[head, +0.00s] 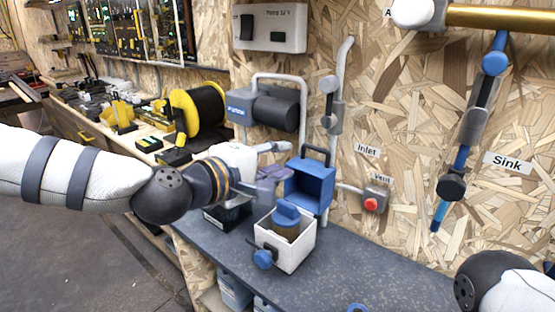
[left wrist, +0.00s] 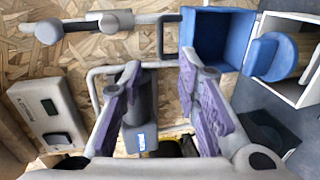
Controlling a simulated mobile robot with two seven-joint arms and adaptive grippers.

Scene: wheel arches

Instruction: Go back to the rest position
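My left gripper (head: 274,165) reaches in from the left, above the bench and in front of the wall. In the left wrist view its two purple-padded fingers (left wrist: 162,95) stand wide apart with nothing between them. Beyond them is the dark grey cylinder of a wall-mounted motor or pump (head: 276,108), which is not touched. Only a white and dark piece of my right arm shows at the lower right of the head view. My right gripper is out of the picture.
An open blue box (head: 311,184) is close right of the left gripper. A white box (head: 296,256) with a blue-topped canister (head: 286,222) stands on the grey bench (head: 400,270). Grey pipes (head: 338,95) run up the wall. The bench's right part looks mostly clear.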

